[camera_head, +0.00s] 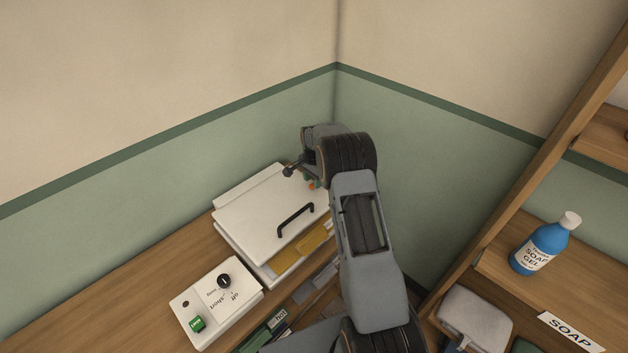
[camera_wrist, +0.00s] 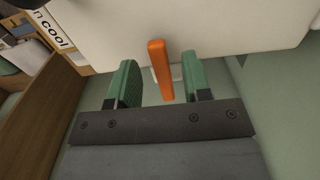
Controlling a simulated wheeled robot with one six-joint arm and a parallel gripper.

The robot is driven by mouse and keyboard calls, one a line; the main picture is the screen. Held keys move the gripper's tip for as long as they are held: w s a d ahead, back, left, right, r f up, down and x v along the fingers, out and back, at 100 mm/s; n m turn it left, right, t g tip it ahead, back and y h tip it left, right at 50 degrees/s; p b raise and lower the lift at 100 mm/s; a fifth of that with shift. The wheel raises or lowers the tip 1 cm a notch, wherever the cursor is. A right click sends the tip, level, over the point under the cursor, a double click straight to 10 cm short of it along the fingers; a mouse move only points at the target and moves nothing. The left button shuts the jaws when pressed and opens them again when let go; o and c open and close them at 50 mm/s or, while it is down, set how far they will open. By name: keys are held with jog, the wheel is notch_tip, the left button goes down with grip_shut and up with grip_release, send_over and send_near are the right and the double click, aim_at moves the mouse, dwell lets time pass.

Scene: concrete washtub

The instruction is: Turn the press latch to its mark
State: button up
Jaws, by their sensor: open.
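The press (camera_head: 262,215) is a white box with a flat lid and a black bar handle (camera_head: 295,219), in the corner of the wooden counter. Its orange latch (camera_wrist: 160,68) is a narrow bar on the white press side, near upright in the wrist view. My gripper (camera_wrist: 159,80) is open, with one green finger on each side of the latch and a gap to both. In the head view my arm hides most of the gripper and latch; only a bit of orange shows. The latch's mark is not visible.
A white control box (camera_head: 216,302) with a black knob and green switch sits left of the press. Yellow sheets (camera_head: 285,253) show under the lid. A wooden shelf at right holds a blue soap gel bottle (camera_head: 540,246). Green walls (camera_head: 265,150) stand close behind the press.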

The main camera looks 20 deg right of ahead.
jog(key=shift+f, duration=0.65)
grip_shut()
